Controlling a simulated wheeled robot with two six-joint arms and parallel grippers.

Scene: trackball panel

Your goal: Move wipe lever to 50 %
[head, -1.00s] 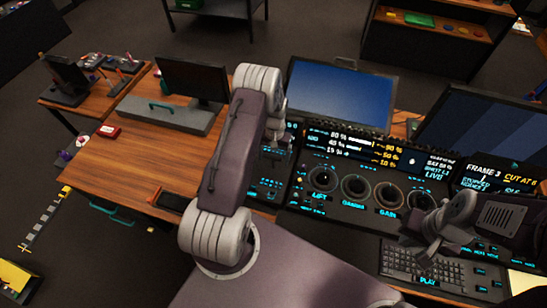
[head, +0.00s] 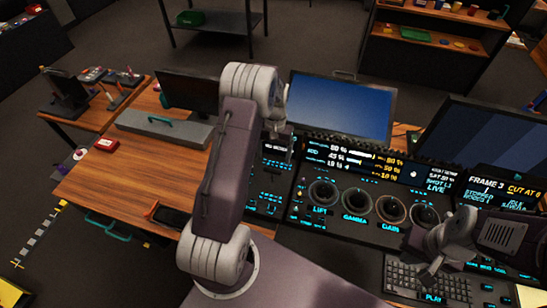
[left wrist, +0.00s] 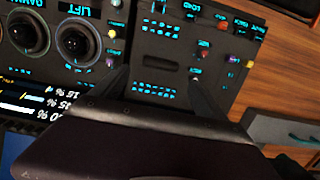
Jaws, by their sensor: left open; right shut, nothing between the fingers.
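The trackball panel (head: 300,216) is a dark console with glowing cyan labels, round trackballs and a readout strip. Its left section (head: 262,200) is partly hidden by my left arm. My left gripper (head: 277,150) hangs over that section. In the left wrist view its two dark fingers (left wrist: 160,80) are apart over the panel, with nothing seen between them but panel surface and cyan marks. Small coloured knobs (left wrist: 203,50) show beyond the right finger. I cannot clearly pick out the wipe lever or its setting. My right gripper (head: 432,242) is shut above the panel's right part, near the keyboard.
A blue monitor (head: 342,105) stands behind the panel, and a dark one (head: 188,90) at the left. A keyboard (head: 425,282) lies front right.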

